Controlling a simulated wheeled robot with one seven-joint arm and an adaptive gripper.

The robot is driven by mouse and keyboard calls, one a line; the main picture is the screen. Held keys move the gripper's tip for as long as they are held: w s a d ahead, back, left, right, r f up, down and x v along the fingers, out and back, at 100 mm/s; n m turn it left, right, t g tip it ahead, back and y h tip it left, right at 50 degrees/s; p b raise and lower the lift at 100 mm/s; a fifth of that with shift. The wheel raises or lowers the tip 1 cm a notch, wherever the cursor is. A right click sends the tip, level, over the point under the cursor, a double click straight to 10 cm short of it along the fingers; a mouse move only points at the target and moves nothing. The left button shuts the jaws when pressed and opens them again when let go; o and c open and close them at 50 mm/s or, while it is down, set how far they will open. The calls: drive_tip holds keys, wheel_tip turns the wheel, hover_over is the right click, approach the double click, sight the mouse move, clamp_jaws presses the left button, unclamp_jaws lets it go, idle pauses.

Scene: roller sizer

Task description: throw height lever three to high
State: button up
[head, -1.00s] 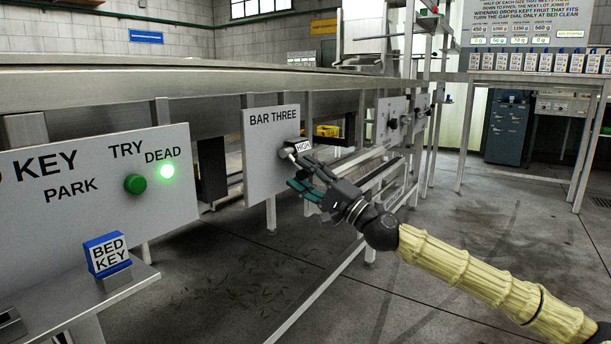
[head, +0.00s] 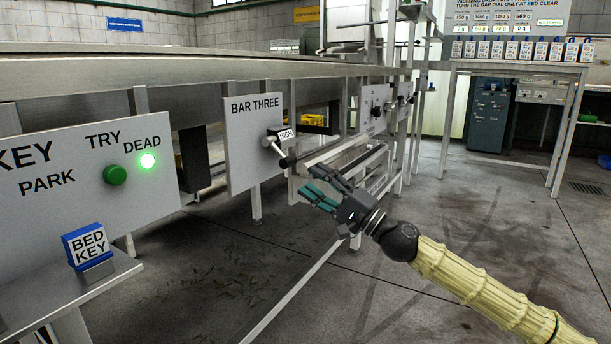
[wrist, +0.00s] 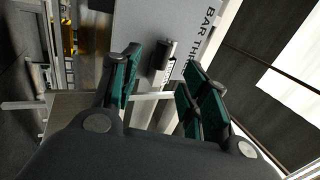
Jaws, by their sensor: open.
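The BAR THREE panel (head: 254,150) is a white plate with a lever (head: 279,152) at its right side. The lever has a pale shaft and a dark knob, and it slants down to the right. A HIGH label (head: 287,134) shows beside its pivot. My gripper (head: 317,188) is open and empty, with teal finger pads, just below and right of the knob, seemingly apart from it. In the wrist view the panel (wrist: 195,30) is ahead, and a dark part, probably the lever (wrist: 162,60), shows between the open fingers. Whether it touches them cannot be told.
Rails (head: 345,155) run behind my gripper. The floor to the right is open.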

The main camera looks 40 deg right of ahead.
drive_tip(key=shift+v, duration=1.7)
